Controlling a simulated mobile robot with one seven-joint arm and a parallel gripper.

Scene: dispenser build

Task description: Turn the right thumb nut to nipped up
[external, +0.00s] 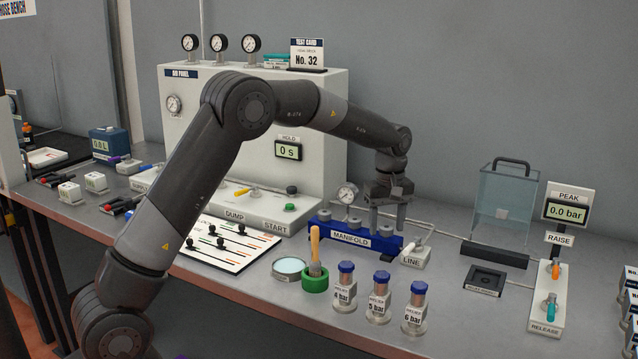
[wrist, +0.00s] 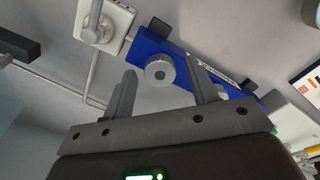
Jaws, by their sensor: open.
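The blue manifold (external: 352,238) lies on the bench, with grey round thumb nuts along it and a gauge behind. My gripper (external: 388,224) points down over its right end, with its fingers apart. In the wrist view my gripper (wrist: 158,68) has its two fingers spread. A round grey thumb nut (wrist: 160,71) with a central hole shows in the gap between the fingertips, near the manifold end beside the line valve. I see no contact with it. In the external view the fingers largely hide this nut. Its turn position cannot be read.
The white line valve (external: 415,257) with its lever stands just right of the manifold. It also shows in the wrist view (wrist: 103,24). Relief cartridges (external: 378,298) and a green brush pot (external: 315,280) stand in front. A clear guard box (external: 508,205) stands at the right.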

